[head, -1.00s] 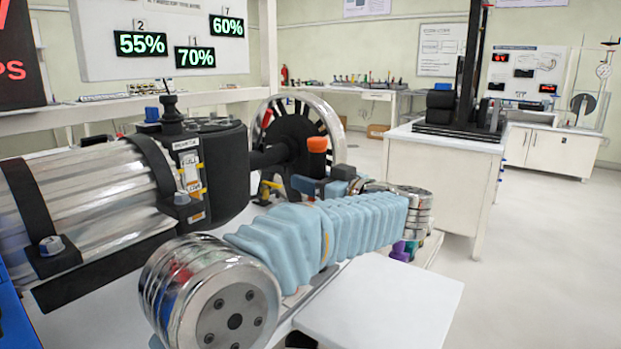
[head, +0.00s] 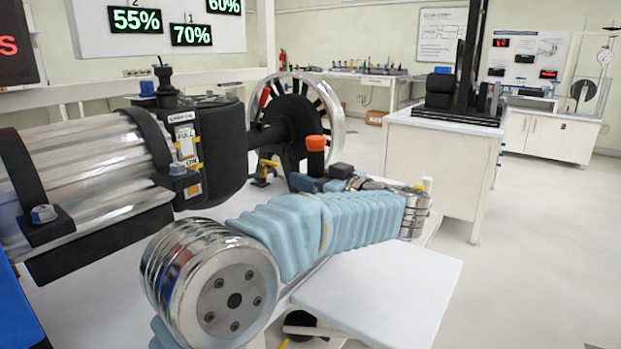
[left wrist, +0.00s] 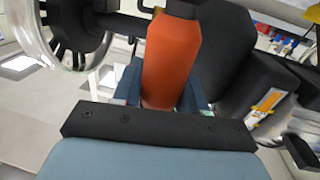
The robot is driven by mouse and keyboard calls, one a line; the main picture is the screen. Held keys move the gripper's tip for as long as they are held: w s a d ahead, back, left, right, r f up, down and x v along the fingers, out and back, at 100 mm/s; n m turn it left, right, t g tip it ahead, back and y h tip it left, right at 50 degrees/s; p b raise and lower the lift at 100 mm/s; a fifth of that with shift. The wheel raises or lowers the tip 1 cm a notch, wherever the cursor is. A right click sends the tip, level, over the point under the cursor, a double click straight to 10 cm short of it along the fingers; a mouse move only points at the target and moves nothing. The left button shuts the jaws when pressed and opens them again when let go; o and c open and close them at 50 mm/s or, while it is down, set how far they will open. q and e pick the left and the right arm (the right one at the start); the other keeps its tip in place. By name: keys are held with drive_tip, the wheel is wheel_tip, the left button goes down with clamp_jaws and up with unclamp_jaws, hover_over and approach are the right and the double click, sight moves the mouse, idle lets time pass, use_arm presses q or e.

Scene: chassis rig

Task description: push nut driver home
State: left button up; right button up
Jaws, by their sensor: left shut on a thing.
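The nut driver's orange handle (head: 316,143) stands upright in front of the black flywheel in the head view. In the left wrist view the orange handle (left wrist: 170,60) fills the middle, between two dark blue fingers. My left gripper (head: 320,184) is shut on it, at the end of my blue-sleeved arm. The driver's lower end and whatever it meets are hidden by the gripper and arm. My right gripper is not in view.
A ribbed silver cylinder with a black housing (head: 205,140) lies just left of the gripper. A spoked wheel with a clear rim (head: 338,115) is behind it. A white bench (head: 445,150) stands further back right, with open floor around it.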

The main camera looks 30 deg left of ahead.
use_arm(q)
drive_tip(key=shift+f+b, duration=1.1)
drive_tip(key=shift+f, duration=1.2)
idle(1.2)
drive_tip(key=o, duration=1.2)
drive_tip(key=shift+o, duration=0.2)
drive_tip(key=shift+d, duration=0.15)
drive_tip(key=v, duration=1.3)
drive_tip(key=shift+d, duration=0.35)
